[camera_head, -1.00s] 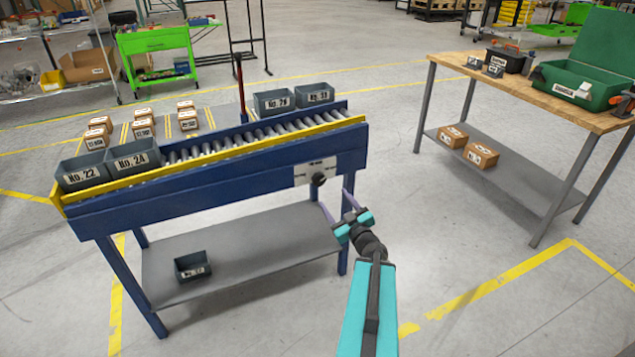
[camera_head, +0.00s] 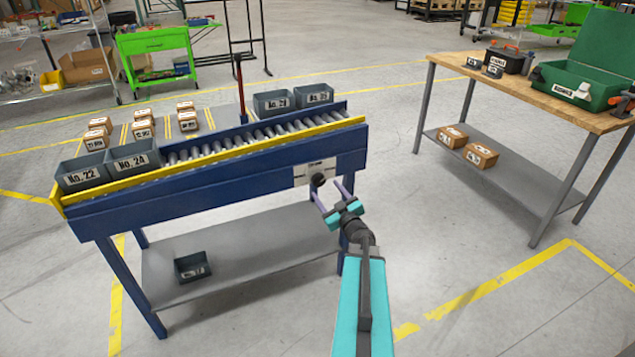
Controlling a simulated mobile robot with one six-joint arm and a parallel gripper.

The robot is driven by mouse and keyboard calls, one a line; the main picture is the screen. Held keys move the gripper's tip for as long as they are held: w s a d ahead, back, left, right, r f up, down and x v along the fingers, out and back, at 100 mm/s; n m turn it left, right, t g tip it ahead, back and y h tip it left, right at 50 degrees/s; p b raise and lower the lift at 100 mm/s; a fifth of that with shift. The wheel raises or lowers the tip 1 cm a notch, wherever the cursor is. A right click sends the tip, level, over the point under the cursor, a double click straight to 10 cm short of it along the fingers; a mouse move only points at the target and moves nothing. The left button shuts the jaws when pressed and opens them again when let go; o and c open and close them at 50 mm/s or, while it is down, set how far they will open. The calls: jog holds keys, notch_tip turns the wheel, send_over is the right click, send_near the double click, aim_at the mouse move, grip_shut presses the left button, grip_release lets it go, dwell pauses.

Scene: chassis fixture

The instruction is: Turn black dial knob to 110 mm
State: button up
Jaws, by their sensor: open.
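The black dial knob (camera_head: 318,180) sits on a white scale plate (camera_head: 303,174) at the right end of the blue roller conveyor's side. The plate's markings are too small to read. My gripper (camera_head: 328,192) is open in front of the knob, with its two long fingers reaching toward the plate. One finger lies at the lower left of the knob and the other at its right. I cannot tell whether either finger touches the knob.
The conveyor (camera_head: 200,189) carries grey bins No. 22 (camera_head: 84,176) and No. 24 (camera_head: 134,158) at left, with two more bins at its far right. A wooden workbench (camera_head: 520,88) stands at right. The floor between them is clear.

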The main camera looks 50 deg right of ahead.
aim_at(320, 182)
jog(key=shift+p+x, duration=0.45)
jog(key=shift+x, duration=3.45)
